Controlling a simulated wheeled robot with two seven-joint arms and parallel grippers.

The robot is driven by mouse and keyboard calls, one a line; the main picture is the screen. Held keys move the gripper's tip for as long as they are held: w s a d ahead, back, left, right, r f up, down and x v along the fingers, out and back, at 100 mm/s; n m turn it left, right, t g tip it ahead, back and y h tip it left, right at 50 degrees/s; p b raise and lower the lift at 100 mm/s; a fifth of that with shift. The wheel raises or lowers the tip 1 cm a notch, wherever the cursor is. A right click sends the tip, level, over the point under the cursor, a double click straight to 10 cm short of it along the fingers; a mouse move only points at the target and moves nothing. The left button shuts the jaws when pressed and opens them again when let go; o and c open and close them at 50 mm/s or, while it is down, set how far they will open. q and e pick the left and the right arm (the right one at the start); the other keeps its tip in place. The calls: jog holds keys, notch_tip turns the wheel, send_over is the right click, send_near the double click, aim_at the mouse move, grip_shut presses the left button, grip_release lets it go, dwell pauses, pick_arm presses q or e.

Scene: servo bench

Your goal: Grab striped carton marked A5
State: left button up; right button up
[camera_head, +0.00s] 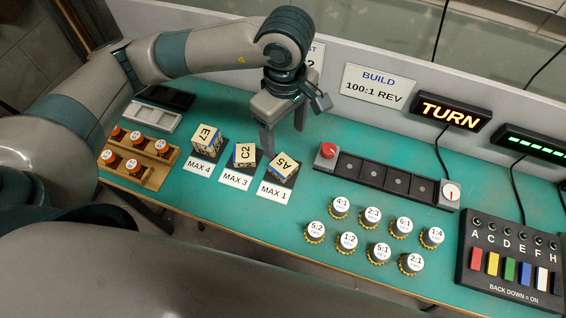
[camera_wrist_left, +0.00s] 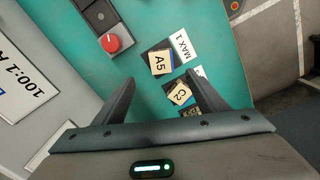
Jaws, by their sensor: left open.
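The carton marked A5 (camera_head: 284,164) stands on a dark pad behind the MAX 1 label, at the right end of a row of three cartons. Its top is cream and its sides are patterned. It also shows in the left wrist view (camera_wrist_left: 160,63), beyond the fingertips. My left gripper (camera_head: 285,138) is open and empty, pointing down above and behind the A5 carton. In the left wrist view the open fingers (camera_wrist_left: 161,82) frame the area just short of the carton. My right gripper is not visible.
The C2 carton (camera_head: 244,154) is left of A5, and the E7 carton (camera_head: 207,140) is farther left. A black tray with a red knob (camera_head: 328,150) is at the right. Yellow-rimmed gears (camera_head: 347,242) lie in front. Bare green bench lies between.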

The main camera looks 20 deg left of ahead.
pick_arm(q)
jog(key=p, duration=0.2)
send_over(284, 166)
notch_tip(284, 166, down, 6)
jog(key=shift+w+r, duration=0.15)
jog(key=shift+r, duration=0.1)
jog(key=shift+f, duration=0.7)
jog(key=shift+s+f+p, duration=0.2)
jog(key=shift+f+p, duration=0.65)
jog(key=shift+p, duration=0.3)
notch_tip(284, 166, down, 2)
jog(key=shift+f+p, duration=0.1)
jog(key=shift+p, duration=0.45)
jog(key=shift+f, duration=0.65)
